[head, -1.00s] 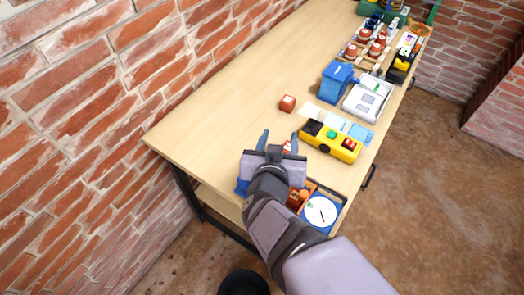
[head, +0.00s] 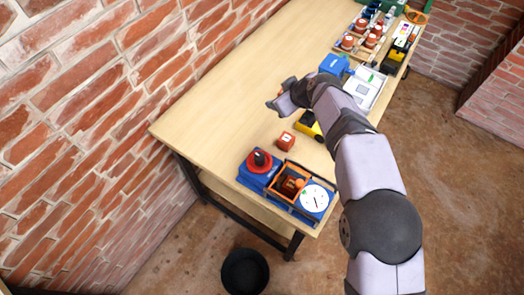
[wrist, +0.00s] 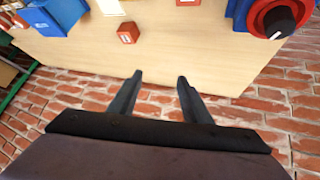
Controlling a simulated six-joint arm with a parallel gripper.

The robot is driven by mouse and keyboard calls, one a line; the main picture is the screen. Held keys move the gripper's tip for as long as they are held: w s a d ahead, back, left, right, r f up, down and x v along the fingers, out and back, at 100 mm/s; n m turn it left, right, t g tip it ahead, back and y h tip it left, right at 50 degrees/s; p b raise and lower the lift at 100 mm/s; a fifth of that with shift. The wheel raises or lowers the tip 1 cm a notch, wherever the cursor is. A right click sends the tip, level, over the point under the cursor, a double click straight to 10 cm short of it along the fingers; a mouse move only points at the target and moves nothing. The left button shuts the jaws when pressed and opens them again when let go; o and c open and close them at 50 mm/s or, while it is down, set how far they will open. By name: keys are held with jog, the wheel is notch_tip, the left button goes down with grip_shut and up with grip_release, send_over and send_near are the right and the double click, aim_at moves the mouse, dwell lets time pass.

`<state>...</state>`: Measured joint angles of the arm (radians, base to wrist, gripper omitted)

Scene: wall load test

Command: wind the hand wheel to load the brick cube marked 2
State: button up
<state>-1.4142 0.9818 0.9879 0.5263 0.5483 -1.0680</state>
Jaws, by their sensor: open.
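A red hand wheel (head: 260,161) with a black knob sits on a blue housing (head: 252,180) near the table's close end; the wheel also shows at the wrist view's upper right (wrist: 272,18). Beside it is an orange frame (head: 283,168) holding a brick-coloured piece, then a white dial (head: 314,198). One brick cube (head: 286,141) stands on the table near the housing.
A yellow box (head: 311,126) is partly hidden by my arm. A blue bin (head: 334,65) and a white device (head: 363,90) stand beyond it. A tray of red-capped items (head: 358,40) is farther back. The table (head: 215,95) along the brick wall is clear.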

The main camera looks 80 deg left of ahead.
aim_at(260, 156)
jog(key=s+d+f+n+g+h, duration=0.1)
jog(key=s+d+n+h, duration=0.1)
jog(key=d, duration=0.4)
jog(key=s+d+n+g+h, duration=0.1)
jog(key=s+d+n+h, duration=0.2)
jog(key=d+n+h, duration=0.2)
jog(key=shift+d+f+n, duration=0.35)
jog(key=shift+d+n, duration=0.55)
jog(key=shift+d, duration=0.15)
jog(key=shift+p+x, duration=1.6)
jog(key=shift+x, duration=2.1)
jog(key=shift+s, duration=0.15)
jog(key=shift+c, duration=0.6)
jog(key=c, duration=0.9)
